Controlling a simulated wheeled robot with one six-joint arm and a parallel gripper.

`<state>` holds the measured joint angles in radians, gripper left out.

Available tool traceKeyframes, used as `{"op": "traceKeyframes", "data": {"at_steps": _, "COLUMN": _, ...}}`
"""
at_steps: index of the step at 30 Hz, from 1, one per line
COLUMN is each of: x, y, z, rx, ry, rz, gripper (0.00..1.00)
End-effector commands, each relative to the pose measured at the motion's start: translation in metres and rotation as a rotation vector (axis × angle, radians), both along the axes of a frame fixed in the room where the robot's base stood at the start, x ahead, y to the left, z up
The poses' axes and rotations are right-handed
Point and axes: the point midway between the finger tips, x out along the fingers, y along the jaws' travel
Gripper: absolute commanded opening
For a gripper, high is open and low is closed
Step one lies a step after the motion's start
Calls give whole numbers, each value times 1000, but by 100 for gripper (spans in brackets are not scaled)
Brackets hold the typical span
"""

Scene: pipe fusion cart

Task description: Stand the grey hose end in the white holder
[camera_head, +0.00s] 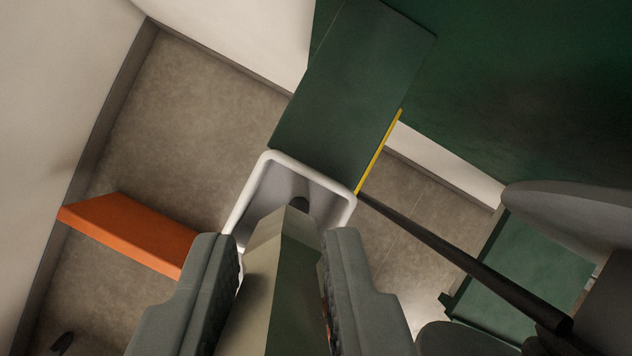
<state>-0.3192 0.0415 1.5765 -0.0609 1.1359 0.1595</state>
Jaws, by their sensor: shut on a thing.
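My gripper (284,245) comes up from the bottom of the view, its two grey pads shut on a grey, square-sided piece that I take to be the grey hose end (262,285). The far end of this piece overlaps the white holder (263,165), a box-like cup with a thick rounded rim. A small dark round shape shows just beyond the piece's tip, against the holder's inside. The near rim and the holder's bottom are hidden by the piece and my fingers. I cannot tell whether the tip is inside the holder or above it.
A dark green panel (355,85) with a yellow strip (380,150) adjoins the holder. A black bar (440,245) runs to the lower right. An orange block (130,232) lies at left on bare grey floor. A pale wall (60,90) stands at far left.

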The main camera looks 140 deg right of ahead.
Motion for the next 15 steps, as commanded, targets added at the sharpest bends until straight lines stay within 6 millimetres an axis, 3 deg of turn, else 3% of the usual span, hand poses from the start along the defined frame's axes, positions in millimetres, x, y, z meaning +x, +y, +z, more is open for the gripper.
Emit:
{"op": "traceKeyframes", "data": {"at_steps": 6, "x": 0, "y": 0, "z": -34, "rx": 0, "ry": 1, "rz": 0, "gripper": 0}}
{"op": "traceKeyframes", "data": {"at_steps": 15, "x": 0, "y": 0, "z": -56, "rx": 0, "ry": 1, "rz": 0, "gripper": 0}}
